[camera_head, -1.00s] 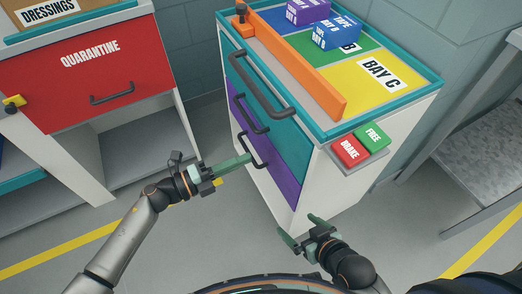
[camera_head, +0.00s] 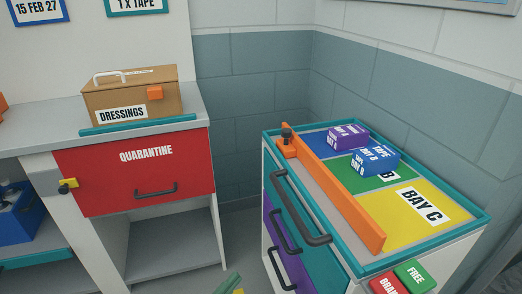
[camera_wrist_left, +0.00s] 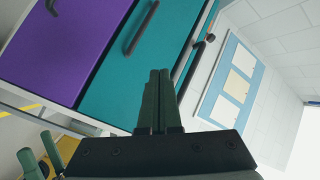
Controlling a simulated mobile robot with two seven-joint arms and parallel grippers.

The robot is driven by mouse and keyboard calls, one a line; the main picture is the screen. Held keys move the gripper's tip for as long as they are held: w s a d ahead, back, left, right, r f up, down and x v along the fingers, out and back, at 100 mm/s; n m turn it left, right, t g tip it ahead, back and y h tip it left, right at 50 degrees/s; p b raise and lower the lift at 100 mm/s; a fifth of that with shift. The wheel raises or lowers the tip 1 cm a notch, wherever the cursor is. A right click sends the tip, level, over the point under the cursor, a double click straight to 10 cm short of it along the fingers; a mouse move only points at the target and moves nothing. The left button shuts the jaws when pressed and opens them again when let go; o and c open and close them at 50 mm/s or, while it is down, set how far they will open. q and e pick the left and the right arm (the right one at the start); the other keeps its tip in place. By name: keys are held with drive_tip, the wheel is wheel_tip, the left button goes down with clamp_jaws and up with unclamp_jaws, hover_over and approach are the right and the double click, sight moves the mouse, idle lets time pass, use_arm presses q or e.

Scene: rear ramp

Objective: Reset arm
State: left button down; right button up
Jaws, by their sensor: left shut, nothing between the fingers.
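My left gripper (camera_wrist_left: 158,100) shows in the left wrist view with its two green fingers pressed together and nothing between them. Behind the fingers are the trolley's teal drawer front (camera_wrist_left: 150,60) and purple drawer front (camera_wrist_left: 55,50); I cannot tell the gap to them. In the head view only a bit of the left gripper (camera_head: 234,286) shows at the bottom edge, left of the trolley. My right gripper (camera_wrist_left: 40,160) shows at the lower left of the left wrist view, with two green fingers apart and nothing seen between them. It is out of the head view.
The trolley top (camera_head: 310,175) carries an orange bar (camera_head: 335,190), a purple box (camera_head: 348,136) and a blue tape box (camera_head: 375,160). A quarantine cabinet (camera_head: 110,180) with a dressings box (camera_head: 130,95) stands left.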

use_arm(q)
drive_tip(key=s+a+f+n+g+y, duration=0.2)
drive_tip(key=s+a+f+n+y, duration=0.25)
drive_tip(key=s+n, duration=0.2)
drive_tip(key=s+a+f+n+g+y, duration=0.3)
drive_tip(key=s+f+n, duration=0.3)
drive_tip(key=n, duration=0.1)
drive_tip(key=s+a+r+n+p, duration=0.1)
drive_tip(key=s+a+r+p, duration=0.1)
drive_tip(key=r+p, duration=1.1)
drive_tip(key=s+y+p, duration=0.1)
drive_tip(key=p, duration=0.4)
drive_tip(key=shift+s+a+r+n+p, duration=0.15)
drive_tip(key=shift+a+r+n+p, duration=0.05)
drive_tip(key=shift+r+n+p, duration=0.15)
use_arm(e)
wheel_tip(320, 180, up, 14)
drive_tip(key=s+d, duration=0.1)
drive_tip(key=d, duration=0.1)
drive_tip(key=shift+s+d+m+h, duration=0.25)
drive_tip(key=shift+d+m+h, duration=0.05)
drive_tip(key=shift+h, duration=0.1)
use_arm(q)
drive_tip(key=shift+f, duration=0.1)
use_arm(e)
drive_tip(key=shift+f, duration=0.2)
